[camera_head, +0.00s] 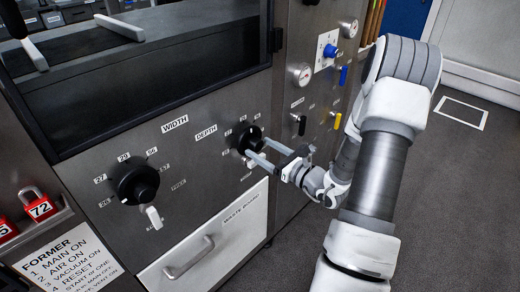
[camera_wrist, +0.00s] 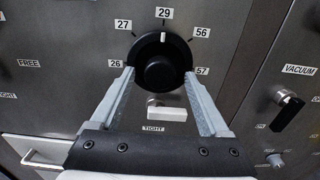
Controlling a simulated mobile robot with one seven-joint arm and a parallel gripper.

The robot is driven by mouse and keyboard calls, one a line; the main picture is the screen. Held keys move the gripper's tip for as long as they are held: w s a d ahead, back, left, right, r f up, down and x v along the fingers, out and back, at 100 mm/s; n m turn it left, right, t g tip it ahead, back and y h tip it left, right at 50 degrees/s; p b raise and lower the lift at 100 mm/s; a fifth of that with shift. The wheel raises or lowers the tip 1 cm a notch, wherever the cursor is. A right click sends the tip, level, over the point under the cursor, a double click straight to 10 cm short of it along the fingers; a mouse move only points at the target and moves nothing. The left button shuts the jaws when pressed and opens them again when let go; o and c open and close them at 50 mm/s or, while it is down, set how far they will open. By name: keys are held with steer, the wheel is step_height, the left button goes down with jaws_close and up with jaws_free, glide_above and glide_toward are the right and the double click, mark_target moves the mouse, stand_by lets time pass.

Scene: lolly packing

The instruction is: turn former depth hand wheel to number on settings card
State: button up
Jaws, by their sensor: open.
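The black former depth hand wheel (camera_head: 246,138) is on the steel panel under the DEPTH label (camera_head: 206,133). In the wrist view the wheel (camera_wrist: 164,71) has a round centre knob, and its white mark points up at 29 (camera_wrist: 164,13). Around it are 26, 27, 56 and 57. My gripper (camera_wrist: 159,76) is open, with one finger at each side of the wheel's lower half; I cannot tell if they touch it. A white lever (camera_wrist: 167,114) is below the wheel, above a TIGHT label (camera_wrist: 153,128). I cannot make out a settings card.
A similar WIDTH wheel (camera_head: 137,183) with a white lever (camera_head: 153,217) is to the left. A white WASTE BOARD drawer (camera_head: 225,240) is below. A FORMER start-up card (camera_head: 70,262) and red padlocks (camera_head: 38,206) are at lower left. A black VACUUM handle (camera_wrist: 287,110) is to the right.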

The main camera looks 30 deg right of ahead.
steer(key=shift+w+a, duration=0.25)
steer(key=shift+w, duration=0.35)
jaws_close()
